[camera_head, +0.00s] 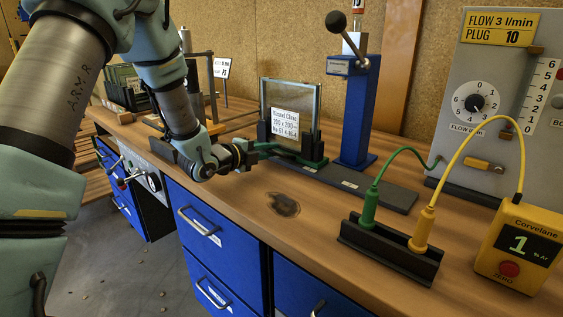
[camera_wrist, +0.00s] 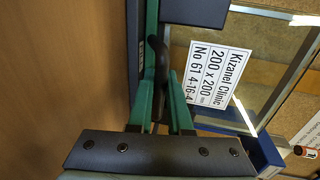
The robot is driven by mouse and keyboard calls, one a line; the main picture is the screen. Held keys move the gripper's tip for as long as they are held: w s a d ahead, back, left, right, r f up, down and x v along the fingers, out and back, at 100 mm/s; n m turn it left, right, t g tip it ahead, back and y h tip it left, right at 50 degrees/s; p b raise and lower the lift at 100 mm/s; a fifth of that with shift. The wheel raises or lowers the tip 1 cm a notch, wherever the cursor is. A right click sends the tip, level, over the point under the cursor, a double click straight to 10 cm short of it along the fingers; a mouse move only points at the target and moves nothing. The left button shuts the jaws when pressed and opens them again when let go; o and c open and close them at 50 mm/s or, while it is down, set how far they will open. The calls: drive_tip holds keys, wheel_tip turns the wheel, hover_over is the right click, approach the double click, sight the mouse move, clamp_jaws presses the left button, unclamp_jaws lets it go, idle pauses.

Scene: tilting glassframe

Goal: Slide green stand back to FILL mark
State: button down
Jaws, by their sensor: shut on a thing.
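The green stand (camera_head: 312,161) sits on the dark track, carrying an upright glass pane (camera_head: 306,98) with a white label between dark corner holders. In the wrist view the labelled pane (camera_wrist: 250,63) lies to the right of the stand's green edge (camera_wrist: 151,18). My gripper (camera_head: 257,150) reaches in from the left at the stand's near side. In the wrist view my gripper (camera_wrist: 160,105) is shut on the stand's dark handle (camera_wrist: 157,60). Small pale labels show on the track, but I cannot read which is FILL.
A blue lever press (camera_head: 355,115) stands right of the pane. The dark track (camera_head: 385,194) runs along the wooden bench. A dark holder (camera_head: 388,250) with green and yellow plugs, a yellow meter (camera_head: 520,250) and a grey flow panel (camera_head: 500,90) are at right. Racked panes (camera_head: 128,88) are at left.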

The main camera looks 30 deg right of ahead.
drive_tip(key=shift+w+a+b, duration=0.2)
drive_tip(key=shift+w, duration=0.45)
drive_tip(key=shift+w+a+b, duration=0.15)
drive_tip(key=shift+w, duration=0.45)
drive_tip(key=shift+w+a, duration=0.1)
drive_tip(key=shift+w, duration=0.05)
drive_tip(key=c, duration=0.9)
unclamp_jaws()
drive_tip(key=shift+o, duration=0.2)
drive_tip(key=b+v, duration=0.2)
drive_tip(key=v, duration=0.8)
drive_tip(key=shift+a, duration=0.35)
